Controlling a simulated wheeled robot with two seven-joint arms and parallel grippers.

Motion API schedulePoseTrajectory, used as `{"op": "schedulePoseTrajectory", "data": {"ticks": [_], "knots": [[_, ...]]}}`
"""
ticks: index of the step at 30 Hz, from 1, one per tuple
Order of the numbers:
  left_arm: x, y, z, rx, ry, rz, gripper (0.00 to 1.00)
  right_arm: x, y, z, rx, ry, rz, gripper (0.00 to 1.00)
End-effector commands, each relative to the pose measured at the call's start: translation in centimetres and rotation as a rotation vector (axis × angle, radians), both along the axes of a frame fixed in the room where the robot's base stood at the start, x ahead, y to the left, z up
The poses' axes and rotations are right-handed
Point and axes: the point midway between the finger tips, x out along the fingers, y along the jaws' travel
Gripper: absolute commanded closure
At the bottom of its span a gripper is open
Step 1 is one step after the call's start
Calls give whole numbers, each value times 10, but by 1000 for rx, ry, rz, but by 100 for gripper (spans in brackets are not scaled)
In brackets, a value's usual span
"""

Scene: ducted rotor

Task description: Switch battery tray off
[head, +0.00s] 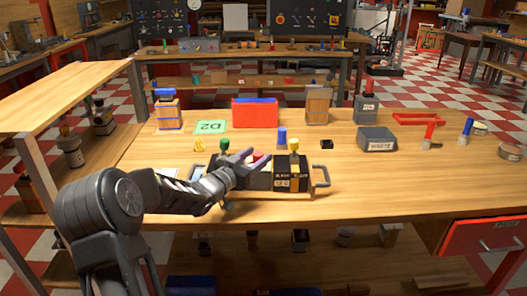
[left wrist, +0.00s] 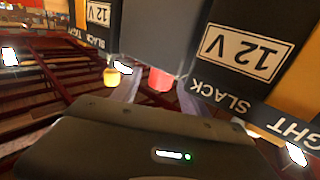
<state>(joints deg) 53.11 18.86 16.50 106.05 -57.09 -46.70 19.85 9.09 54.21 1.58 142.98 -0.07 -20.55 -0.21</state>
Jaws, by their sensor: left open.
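The battery tray (head: 321,183) stands near the front edge of the wooden workbench, with a handle at its right end. A black battery block (head: 287,181) with a 12 V label sits in it; the label also shows large in the left wrist view (left wrist: 243,50). Contact cannot be told. My right gripper is out of view.
Behind the tray stand a red and blue box (head: 255,112), a blue cylinder (head: 282,137) and a small black block (head: 326,144). A wooden shelf (head: 65,90) is at left.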

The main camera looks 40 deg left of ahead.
Motion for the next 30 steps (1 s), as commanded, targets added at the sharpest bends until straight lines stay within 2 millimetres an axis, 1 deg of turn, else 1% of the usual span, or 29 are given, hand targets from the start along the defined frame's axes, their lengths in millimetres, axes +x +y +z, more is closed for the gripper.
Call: {"op": "schedulePoseTrajectory", "data": {"ticks": [1, 3, 7, 11, 18, 30], "knots": [[9, 0, 0, -1, 0, 0, 48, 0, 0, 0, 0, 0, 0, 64], [20, 0, 0, -1, -1, 0, 48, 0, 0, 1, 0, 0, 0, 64], [34, 0, 0, -2, 0, 0, 48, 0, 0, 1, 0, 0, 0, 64], [40, 0, 0, -1, 1, 2, 48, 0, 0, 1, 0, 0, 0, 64], [40, 0, 0, 0, 1, 2, 49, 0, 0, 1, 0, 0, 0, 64], [40, 0, 0, 0, 1, 2, 81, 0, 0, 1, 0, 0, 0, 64]]}}
